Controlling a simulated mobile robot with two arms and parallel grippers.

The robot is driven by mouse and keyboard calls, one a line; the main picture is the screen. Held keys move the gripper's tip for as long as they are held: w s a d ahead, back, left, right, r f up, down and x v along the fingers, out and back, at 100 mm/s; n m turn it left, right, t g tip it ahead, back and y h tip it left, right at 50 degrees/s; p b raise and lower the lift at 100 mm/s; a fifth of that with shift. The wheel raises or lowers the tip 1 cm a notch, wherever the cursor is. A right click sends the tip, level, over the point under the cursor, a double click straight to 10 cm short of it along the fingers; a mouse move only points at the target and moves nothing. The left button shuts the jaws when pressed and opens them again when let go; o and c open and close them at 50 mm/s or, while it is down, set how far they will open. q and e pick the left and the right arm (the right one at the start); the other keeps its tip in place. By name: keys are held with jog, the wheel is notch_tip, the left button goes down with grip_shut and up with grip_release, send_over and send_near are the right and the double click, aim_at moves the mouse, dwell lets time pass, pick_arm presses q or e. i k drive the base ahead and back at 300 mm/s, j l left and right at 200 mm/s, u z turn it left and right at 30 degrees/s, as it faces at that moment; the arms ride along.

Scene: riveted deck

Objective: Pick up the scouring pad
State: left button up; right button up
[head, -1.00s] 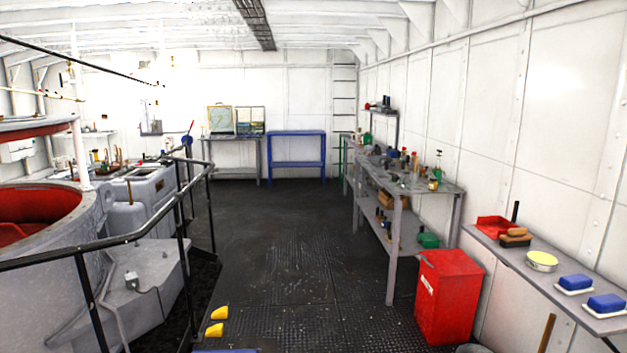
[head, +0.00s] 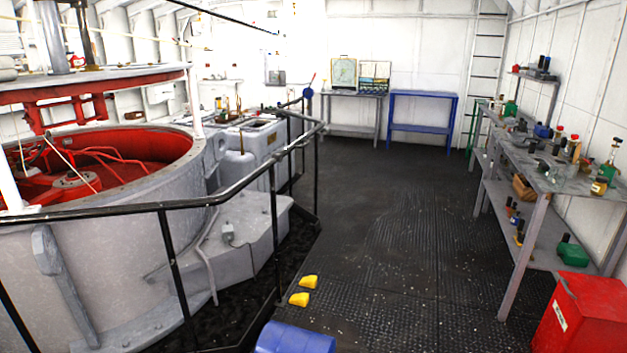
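I cannot make out a scouring pad in the head view. The grey shelf at the right that carried blue blocks on white dishes is outside the picture now. Neither of my grippers shows in the head view.
A black railing (head: 225,183) guards the large grey and red machine (head: 110,240) at left. A grey workbench (head: 530,212) with bottles and tools and a red bin (head: 582,318) stand at right. The dark deck (head: 395,240) is clear ahead.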

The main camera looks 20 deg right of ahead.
aim_at(542, 167)
jog(key=i+l+z, duration=0.95)
jog(key=z, duration=0.2)
jog(key=i+z, duration=0.5)
jog(key=i, duration=0.65)
jog(key=i+j+z, duration=0.1)
jog(key=i, duration=0.65)
jog(key=i+j+z, duration=0.15)
jog(key=i, duration=0.65)
jog(key=i+j+z, duration=0.15)
jog(key=i, duration=0.15)
jog(key=i+j+z, duration=0.15)
jog(key=i, duration=0.2)
